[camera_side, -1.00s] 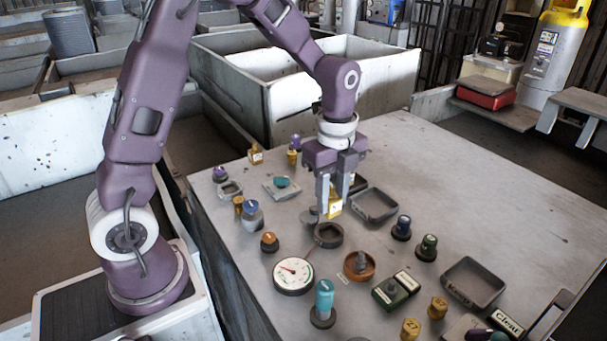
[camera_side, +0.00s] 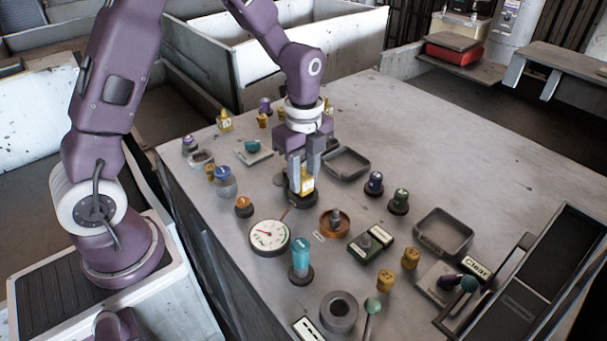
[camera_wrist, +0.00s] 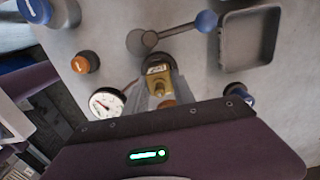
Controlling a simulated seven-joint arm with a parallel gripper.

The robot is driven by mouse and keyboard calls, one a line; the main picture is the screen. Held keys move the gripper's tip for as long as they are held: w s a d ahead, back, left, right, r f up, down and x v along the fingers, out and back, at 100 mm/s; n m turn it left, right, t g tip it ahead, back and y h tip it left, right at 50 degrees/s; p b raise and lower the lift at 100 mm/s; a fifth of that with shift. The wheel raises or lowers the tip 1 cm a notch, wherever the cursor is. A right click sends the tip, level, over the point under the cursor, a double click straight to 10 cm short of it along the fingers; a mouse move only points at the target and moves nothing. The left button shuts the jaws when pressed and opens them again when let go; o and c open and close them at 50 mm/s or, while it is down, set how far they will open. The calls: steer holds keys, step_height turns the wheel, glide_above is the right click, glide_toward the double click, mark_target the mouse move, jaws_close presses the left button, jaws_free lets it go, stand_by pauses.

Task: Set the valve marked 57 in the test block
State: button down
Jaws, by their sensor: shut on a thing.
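My gripper (camera_side: 301,183) points straight down and is shut on a yellow valve (camera_side: 307,184). The valve is upright, with a pale label whose number I cannot read here. Its lower end is at the dark round test block (camera_side: 300,201), in or just over its opening; the fingers and valve hide the exact contact. In the wrist view the yellow valve (camera_wrist: 159,80) stands between the fingertips (camera_wrist: 160,96), with the dark block (camera_wrist: 154,60) around its far side.
A dial gauge (camera_side: 269,237), an orange-topped knob (camera_side: 243,207), a cyan valve (camera_side: 301,255) and a rust-coloured bowl (camera_side: 334,223) stand close in front. An empty grey tray (camera_side: 346,164) lies behind right. The table's right rear is clear.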

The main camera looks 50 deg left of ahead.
steer(key=shift+f, duration=0.2)
stand_by(0.5)
steer(key=shift+f, duration=0.15)
steer(key=shift+f, duration=0.5)
stand_by(0.6)
steer(key=c, duration=0.6)
jaws_free()
step_height(320, 180, up, 7)
steer(key=shift+f, duration=0.1)
steer(key=shift+r, duration=0.35)
